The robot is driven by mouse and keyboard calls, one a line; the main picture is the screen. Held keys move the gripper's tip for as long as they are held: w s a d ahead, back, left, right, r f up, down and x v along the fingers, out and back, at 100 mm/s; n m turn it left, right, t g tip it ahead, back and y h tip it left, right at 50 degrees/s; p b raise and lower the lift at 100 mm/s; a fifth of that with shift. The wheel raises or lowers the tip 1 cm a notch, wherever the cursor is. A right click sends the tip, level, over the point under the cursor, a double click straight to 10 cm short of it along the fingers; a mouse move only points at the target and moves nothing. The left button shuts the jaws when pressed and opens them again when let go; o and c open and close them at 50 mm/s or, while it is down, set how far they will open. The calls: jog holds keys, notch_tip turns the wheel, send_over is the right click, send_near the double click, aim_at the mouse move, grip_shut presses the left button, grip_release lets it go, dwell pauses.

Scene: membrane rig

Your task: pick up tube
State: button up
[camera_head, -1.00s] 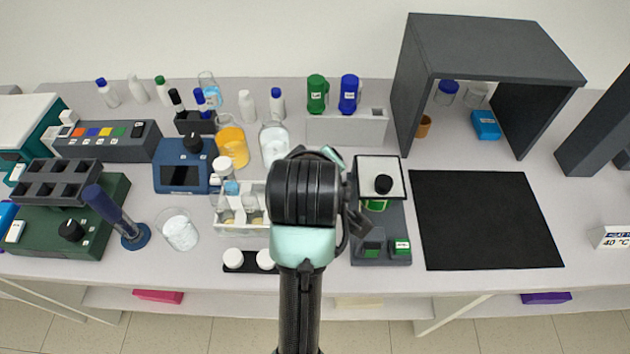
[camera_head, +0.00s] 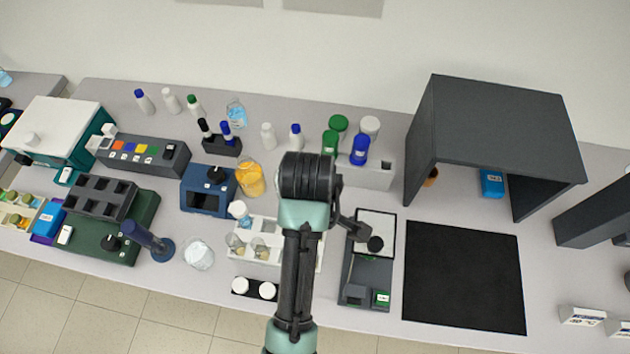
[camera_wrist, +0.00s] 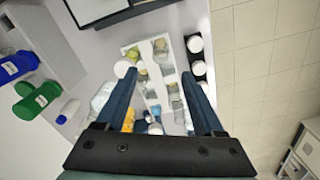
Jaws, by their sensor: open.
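My gripper (camera_wrist: 160,76) is open in the wrist view, its two blue fingers spread with nothing held between them. Beyond the fingertips lies a white rack (camera_wrist: 150,84) with several small clear vessels, some with tan or yellowish contents. In the head view the white rack (camera_head: 270,226) stands on the bench, partly hidden behind my arm. Small clear vessels (camera_head: 258,247) stand in its left part. I cannot tell which vessel is the tube. My fingertips are not clear in the head view, and the gap to the rack is hard to judge.
A black holder with white-capped items (camera_head: 267,291) sits in front of the rack. An orange-filled beaker (camera_head: 249,179) stands behind it. A grey device (camera_head: 366,280) is to the right, beside a black mat (camera_head: 465,275). A dark hood (camera_head: 505,125) stands at the back right.

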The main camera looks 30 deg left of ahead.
jog(key=shift+s+f+p, duration=0.1)
jog(key=shift+f+p, duration=1)
jog(key=shift+f, duration=4.7)
grip_shut()
jog(key=shift+r, duration=0.15)
